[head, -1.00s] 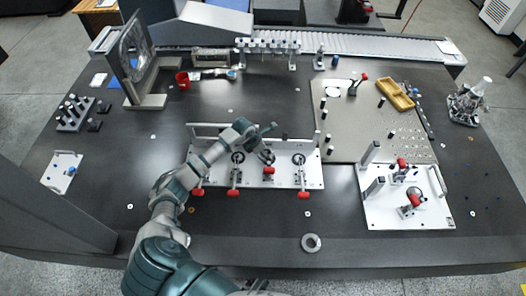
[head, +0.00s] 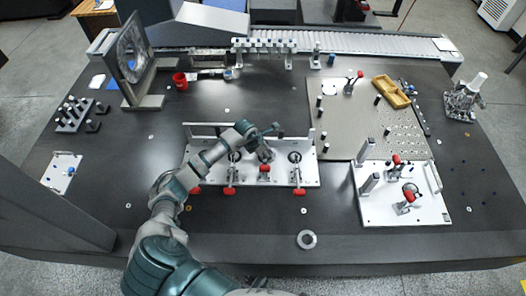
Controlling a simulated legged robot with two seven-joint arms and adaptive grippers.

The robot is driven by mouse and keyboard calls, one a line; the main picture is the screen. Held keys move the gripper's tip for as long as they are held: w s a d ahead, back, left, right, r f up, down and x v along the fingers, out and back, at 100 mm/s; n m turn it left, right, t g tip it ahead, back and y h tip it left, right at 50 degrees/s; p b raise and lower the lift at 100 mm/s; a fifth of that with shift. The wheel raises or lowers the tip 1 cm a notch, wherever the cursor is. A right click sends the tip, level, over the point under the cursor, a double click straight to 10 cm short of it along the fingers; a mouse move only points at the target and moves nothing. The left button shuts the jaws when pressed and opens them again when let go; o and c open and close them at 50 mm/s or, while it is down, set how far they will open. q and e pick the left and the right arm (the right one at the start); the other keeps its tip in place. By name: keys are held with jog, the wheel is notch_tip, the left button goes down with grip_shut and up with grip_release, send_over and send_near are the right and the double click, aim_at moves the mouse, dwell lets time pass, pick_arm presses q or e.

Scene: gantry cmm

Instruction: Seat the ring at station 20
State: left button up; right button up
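A grey metal ring (head: 307,239) lies flat on the dark table near its front edge, apart from everything else. A white fixture plate (head: 311,176) with several clamp stations and red-tipped handles stands at the middle of the table. I cannot read any station number. My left arm reaches in from the lower left, and its gripper (head: 265,153) is over the middle of this plate, away from the ring. The gripper is too small and cluttered to tell whether its fingers are open or hold anything. It hides part of the stations beneath it. My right gripper is not in view.
A second white plate (head: 375,212) with red-handled clamps and upright blocks stands at the right. Behind it is a perforated plate (head: 340,136) with a yellow tray (head: 391,91). A tall frame (head: 135,62) stands back left. The front table strip is mostly clear.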

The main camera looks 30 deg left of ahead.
pick_arm(q)
jog(key=shift+d+r, duration=0.15)
jog(key=shift+d, duration=0.2)
jog(key=shift+a+f, duration=0.2)
jog(key=shift+a, duration=0.65)
jog(key=shift+a+f, duration=0.15)
jog(key=shift+a, duration=0.65)
jog(key=shift+d+r, duration=0.25)
jog(key=shift+d, duration=0.3)
jog(key=shift+a, duration=0.35)
jog(key=shift+a+f, duration=0.15)
jog(key=shift+d, duration=0.75)
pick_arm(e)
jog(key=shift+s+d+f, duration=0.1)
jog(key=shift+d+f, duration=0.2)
pick_arm(q)
jog(key=shift+a, duration=0.1)
